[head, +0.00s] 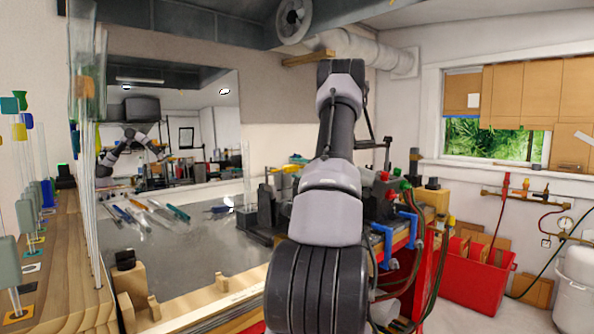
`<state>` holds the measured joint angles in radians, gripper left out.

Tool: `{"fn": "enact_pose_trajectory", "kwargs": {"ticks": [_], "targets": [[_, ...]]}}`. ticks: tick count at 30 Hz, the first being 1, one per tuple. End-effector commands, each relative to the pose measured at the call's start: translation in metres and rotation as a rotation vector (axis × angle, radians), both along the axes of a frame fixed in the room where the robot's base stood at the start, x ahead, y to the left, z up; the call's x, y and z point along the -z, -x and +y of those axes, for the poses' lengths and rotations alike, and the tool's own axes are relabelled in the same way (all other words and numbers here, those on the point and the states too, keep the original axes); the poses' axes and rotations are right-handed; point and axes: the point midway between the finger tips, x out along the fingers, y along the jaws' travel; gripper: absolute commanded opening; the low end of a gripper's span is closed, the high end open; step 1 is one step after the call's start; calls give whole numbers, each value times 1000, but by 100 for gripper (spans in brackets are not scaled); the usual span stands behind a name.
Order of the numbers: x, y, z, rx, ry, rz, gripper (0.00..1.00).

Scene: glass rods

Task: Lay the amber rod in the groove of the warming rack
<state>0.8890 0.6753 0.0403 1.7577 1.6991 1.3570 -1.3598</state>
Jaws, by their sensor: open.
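Several thin rods (145,215) lie side by side on the grey bench top, with blue, orange and teal parts. One has an orange tint, but I cannot tell for sure whether it is the amber rod. I cannot make out the warming rack or its groove with certainty. Small notched wooden blocks (154,307) stand at the near edge of the bench. My arm rises through the middle of the view and hides part of the bench's right side. My gripper does not show directly.
A wooden stand (60,262) with upright glass pieces and coloured tags is close on the left. A mirror (215,110) backs the bench and reflects an arm. Dark equipment (262,215) stands at the bench's right. A red bin (470,268) is on the floor. The bench's middle looks clear.

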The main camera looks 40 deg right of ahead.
Motion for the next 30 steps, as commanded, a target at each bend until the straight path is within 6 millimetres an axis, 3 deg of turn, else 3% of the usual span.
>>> {"fn": "enact_pose_trajectory", "kwargs": {"ticks": [15, 21, 30], "targets": [[0, 90, -7, 3, -1, 0, 69], [0, 104, -7, 2, 0, 0, 69], [0, 105, -7, 1, 0, 0, 69]]}}
